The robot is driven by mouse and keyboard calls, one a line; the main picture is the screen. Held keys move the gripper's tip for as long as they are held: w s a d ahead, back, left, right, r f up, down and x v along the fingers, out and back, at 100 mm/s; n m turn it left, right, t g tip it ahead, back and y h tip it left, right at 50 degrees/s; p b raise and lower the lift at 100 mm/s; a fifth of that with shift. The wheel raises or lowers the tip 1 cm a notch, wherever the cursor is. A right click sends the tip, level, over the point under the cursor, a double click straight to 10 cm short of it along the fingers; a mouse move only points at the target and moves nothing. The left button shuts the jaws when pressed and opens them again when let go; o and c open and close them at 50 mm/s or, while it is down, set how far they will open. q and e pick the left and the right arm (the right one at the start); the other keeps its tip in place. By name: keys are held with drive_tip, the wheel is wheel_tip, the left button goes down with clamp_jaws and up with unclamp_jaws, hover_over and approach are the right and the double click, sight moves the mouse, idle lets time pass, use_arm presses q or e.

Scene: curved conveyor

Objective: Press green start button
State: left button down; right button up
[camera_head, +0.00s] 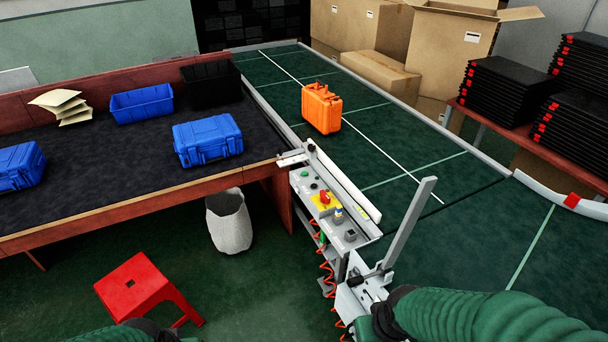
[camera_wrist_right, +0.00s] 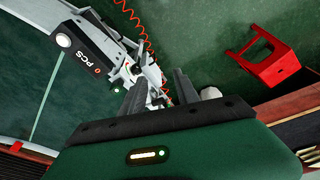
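A grey control panel (camera_head: 341,226) stands along the near edge of the conveyor in the head view. A small green button (camera_head: 314,186) is near its far end, beside a red knob (camera_head: 325,198) on a yellow plate. My right arm comes in from the lower right, short of the panel; its fingers cannot be made out clearly in the head view. In the right wrist view my right gripper (camera_wrist_right: 160,80) shows two dark fingers apart, with nothing held between them. Only a piece of my left arm shows at the bottom edge, without its gripper.
The green conveyor (camera_head: 400,149) carries an orange case (camera_head: 321,108). A grey upright bar (camera_head: 412,220) stands near my right arm.

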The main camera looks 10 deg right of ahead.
drive_tip(key=shift+d, duration=0.1)
clamp_jaws()
idle(1.3)
